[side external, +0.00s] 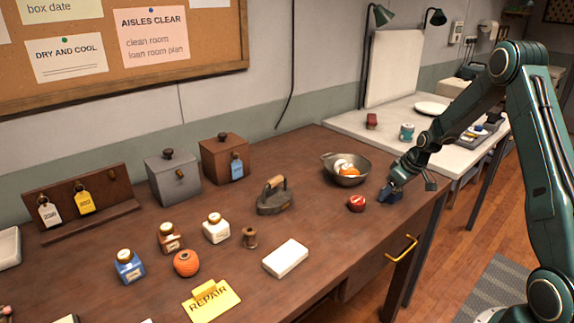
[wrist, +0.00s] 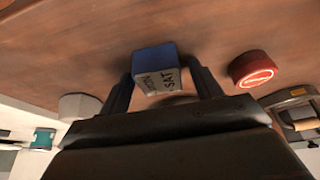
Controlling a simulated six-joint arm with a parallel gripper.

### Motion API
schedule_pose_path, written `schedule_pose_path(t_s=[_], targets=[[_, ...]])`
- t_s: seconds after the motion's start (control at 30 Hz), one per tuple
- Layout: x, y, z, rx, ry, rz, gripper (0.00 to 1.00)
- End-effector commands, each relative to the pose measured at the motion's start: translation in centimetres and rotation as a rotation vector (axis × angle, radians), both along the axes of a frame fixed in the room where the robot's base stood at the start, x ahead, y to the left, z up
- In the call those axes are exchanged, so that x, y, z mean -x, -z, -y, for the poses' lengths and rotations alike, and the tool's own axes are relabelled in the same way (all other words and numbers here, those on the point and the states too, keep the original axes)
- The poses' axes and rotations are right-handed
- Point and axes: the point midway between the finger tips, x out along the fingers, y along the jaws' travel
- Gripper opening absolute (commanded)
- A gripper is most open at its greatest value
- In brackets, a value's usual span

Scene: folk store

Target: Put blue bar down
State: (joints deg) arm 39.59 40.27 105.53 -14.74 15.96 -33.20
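The blue bar (wrist: 155,58) sits between the two dark fingers of my gripper (wrist: 160,72) in the wrist view. Its sides are blue, and a grey end face with dark lettering faces the camera. The fingers flank it closely on both sides and appear closed on it. In the side view my gripper (side external: 398,184) is low near the right end of the brown table, with the small blue bar (side external: 391,196) under it. I cannot tell whether the bar touches the tabletop.
A red round tin (side external: 356,203) lies just left of my gripper, and also shows in the wrist view (wrist: 253,69). A metal bowl (side external: 331,162) with round items stands behind it. An iron (side external: 276,201) and white block (side external: 286,258) are further left. The brown table's (side external: 330,222) middle has free room.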

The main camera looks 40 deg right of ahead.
Motion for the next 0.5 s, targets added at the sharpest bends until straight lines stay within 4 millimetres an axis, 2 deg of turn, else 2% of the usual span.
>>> schedule_pose_path(t_s=[0.33, 0.5], targets=[[0.00, -0.16, 0.00, 0.000, 0.000, 0.000, 0.64], [0.22, -0.88, 0.03, 0.000, 0.000, 0.000, 0.64]])
